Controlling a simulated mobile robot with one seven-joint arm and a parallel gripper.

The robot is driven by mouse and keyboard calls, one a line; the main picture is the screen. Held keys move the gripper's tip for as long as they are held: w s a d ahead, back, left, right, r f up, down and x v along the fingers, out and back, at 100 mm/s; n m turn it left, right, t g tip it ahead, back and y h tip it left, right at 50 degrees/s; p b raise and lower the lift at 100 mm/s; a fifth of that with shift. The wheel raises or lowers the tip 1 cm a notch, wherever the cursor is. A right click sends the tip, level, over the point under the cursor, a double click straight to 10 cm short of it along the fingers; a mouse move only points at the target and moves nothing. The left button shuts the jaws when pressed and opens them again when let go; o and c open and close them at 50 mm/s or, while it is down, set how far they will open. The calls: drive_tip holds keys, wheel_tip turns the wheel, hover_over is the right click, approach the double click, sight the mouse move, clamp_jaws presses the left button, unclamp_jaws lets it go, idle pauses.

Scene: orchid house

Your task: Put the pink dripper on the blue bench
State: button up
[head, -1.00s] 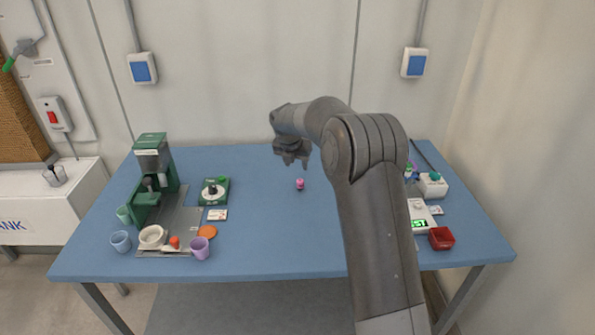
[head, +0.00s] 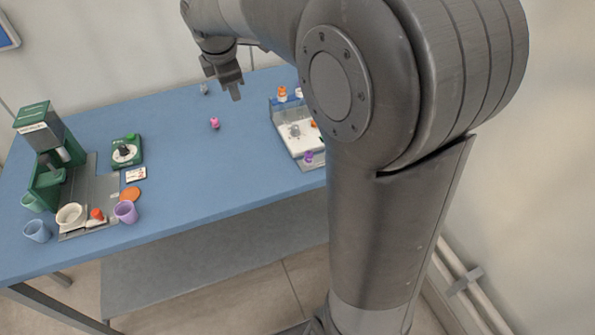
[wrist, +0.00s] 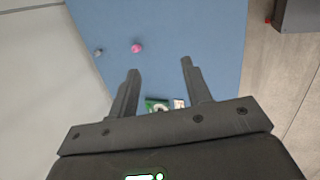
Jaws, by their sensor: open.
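The pink dripper (head: 214,123) is a small pink thing on the open middle of the blue bench (head: 185,165). It also shows in the wrist view (wrist: 137,48), beyond my fingertips and slightly left of centre between them. My gripper (head: 232,92) is above the bench toward its back edge, apart from the dripper. In the wrist view my gripper (wrist: 159,66) has its two fingers spread with nothing between them.
A green machine (head: 41,150), several cups and a green dial box (head: 126,151) stand at the left. A small grey thing (head: 204,88) lies near the back. A white tray (head: 297,139) with orange and purple droppers stands right, partly behind my arm.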

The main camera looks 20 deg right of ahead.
drive_tip(key=s+d+f+m, duration=0.1)
drive_tip(key=s+d+m, duration=0.1)
drive_tip(key=s+m, duration=0.7)
drive_tip(key=s+d+f+m+t+y, duration=0.1)
drive_tip(key=s+m, duration=0.8)
drive_tip(key=s, duration=1.1)
drive_tip(key=shift+d, duration=0.7)
